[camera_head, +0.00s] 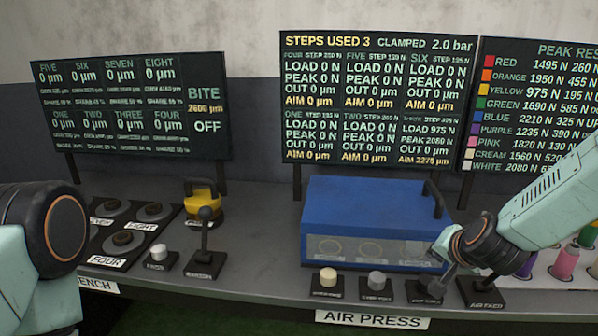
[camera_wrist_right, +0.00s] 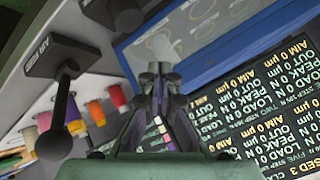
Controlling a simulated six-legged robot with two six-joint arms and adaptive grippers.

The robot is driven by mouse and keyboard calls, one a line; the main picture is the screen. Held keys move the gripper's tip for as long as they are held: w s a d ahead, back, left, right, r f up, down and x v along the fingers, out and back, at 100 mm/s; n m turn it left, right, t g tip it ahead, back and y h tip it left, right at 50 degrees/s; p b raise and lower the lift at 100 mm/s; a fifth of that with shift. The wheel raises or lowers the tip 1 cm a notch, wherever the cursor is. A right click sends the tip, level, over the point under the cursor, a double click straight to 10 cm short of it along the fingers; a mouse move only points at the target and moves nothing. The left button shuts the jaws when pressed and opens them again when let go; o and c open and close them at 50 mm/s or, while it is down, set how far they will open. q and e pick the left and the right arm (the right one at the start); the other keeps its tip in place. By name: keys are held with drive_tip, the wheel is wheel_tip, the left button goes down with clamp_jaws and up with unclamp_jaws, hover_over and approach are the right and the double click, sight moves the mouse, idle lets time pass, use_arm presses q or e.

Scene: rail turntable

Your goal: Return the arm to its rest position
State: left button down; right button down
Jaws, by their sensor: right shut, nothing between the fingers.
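My right arm (camera_head: 555,195) reaches in from the right in the head view. Whether the fingertips touch the control below cannot be told. Part of my left arm (camera_head: 40,240) shows at the left edge of the head view; its gripper is outside the picture.
The blue press box (camera_head: 365,210) has a dark handle. Cream (camera_head: 328,278) and grey (camera_head: 376,280) buttons stand before it. A lever (camera_wrist_right: 62,100) is close beside the right gripper. Coloured spools (camera_head: 566,262) stand at right. Another lever (camera_head: 204,240) and a yellow block (camera_head: 204,203) are left.

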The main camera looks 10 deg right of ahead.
drive_tip(key=s+a+f+n+g+b, duration=0.1)
drive_tip(key=s+a+f+n, duration=0.15)
drive_tip(key=s+f, duration=0.35)
drive_tip(key=s+a+f+n+g+y+b, duration=0.1)
drive_tip(key=s+a+f+n+g, duration=0.1)
drive_tip(key=s+a+f, duration=0.3)
drive_tip(key=s+a+f+n+g+b, duration=0.1)
drive_tip(key=s+a+f+n+b, duration=0.1)
drive_tip(key=s+f, duration=0.55)
drive_tip(key=s+a+f+n+g+b, duration=0.1)
drive_tip(key=s+f, duration=0.4)
drive_tip(key=s, duration=0.5)
drive_tip(key=s+a+f+n+g+b, duration=0.2)
drive_tip(key=s+f+g, duration=0.2)
drive_tip(key=s, duration=0.6)
wheel_tip(320, 180, down, 2)
drive_tip(key=shift+s+a+f, duration=0.15)
drive_tip(key=shift+s+f, duration=0.05)
drive_tip(key=shift+f, duration=0.05)
drive_tip(key=shift+s, duration=0.15)
idle(0.7)
